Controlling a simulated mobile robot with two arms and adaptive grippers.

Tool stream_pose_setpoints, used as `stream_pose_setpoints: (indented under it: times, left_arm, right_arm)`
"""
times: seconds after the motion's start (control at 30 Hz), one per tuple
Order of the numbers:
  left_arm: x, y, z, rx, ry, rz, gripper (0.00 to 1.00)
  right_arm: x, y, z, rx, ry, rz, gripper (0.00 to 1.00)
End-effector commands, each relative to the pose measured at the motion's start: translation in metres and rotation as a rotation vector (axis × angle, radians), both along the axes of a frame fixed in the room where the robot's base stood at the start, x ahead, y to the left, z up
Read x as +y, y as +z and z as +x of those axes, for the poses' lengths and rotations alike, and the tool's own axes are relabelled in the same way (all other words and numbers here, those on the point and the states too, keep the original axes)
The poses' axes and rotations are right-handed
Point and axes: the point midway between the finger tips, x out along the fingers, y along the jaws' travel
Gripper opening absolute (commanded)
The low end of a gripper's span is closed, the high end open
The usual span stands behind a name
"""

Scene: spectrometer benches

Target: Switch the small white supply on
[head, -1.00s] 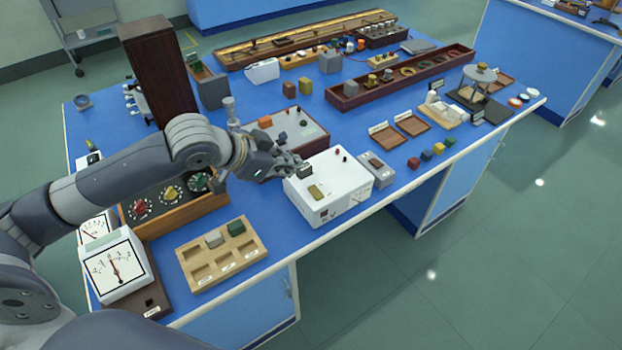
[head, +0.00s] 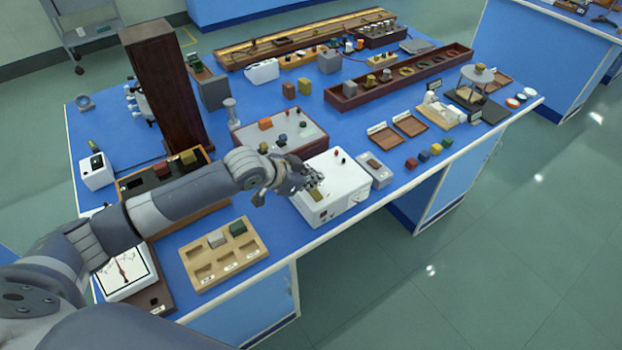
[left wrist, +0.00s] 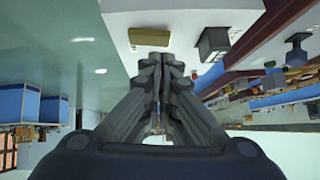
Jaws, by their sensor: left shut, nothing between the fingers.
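A white box (head: 348,196), likely the supply, stands at the front edge of the blue bench. Red and black terminals (head: 338,156) are on its top, and small dark markings or fittings are on its front. My left gripper (head: 318,181) is shut and empty, over the left part of its top; contact cannot be told. In the left wrist view the shut fingers (left wrist: 160,65) point toward the white top, with a brass-coloured plate (left wrist: 150,37) and a dark block (left wrist: 213,43) beyond them. The gripper partly hides these in the head view. My right gripper is not in view.
A grey-topped box (head: 308,131) stands behind the white box and a small grey box (head: 374,170) to its right. A wooden tray (head: 250,255) lies front left, beside a white meter (head: 125,272). A tall dark cabinet (head: 165,90) stands behind my left arm.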

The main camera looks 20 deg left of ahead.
Motion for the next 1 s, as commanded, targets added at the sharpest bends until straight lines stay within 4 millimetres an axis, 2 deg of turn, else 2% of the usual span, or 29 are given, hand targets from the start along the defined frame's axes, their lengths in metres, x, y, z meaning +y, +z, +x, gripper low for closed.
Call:
stream_pose_setpoints:
  times: [0.2, 0.63, 1.0]
  left_arm:
    - [0.001, -0.011, 0.0, 0.001, -0.001, 0.001, 0.0]
    - [0.005, -0.018, 0.004, 0.001, 0.0, 0.001, 0.0]
    - [0.001, -0.016, 0.0, 0.003, -0.001, -0.001, 0.0]
  right_arm:
    - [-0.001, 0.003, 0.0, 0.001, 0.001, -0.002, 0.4]
    - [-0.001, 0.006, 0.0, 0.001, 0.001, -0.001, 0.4]
    - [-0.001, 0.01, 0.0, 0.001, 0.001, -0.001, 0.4]
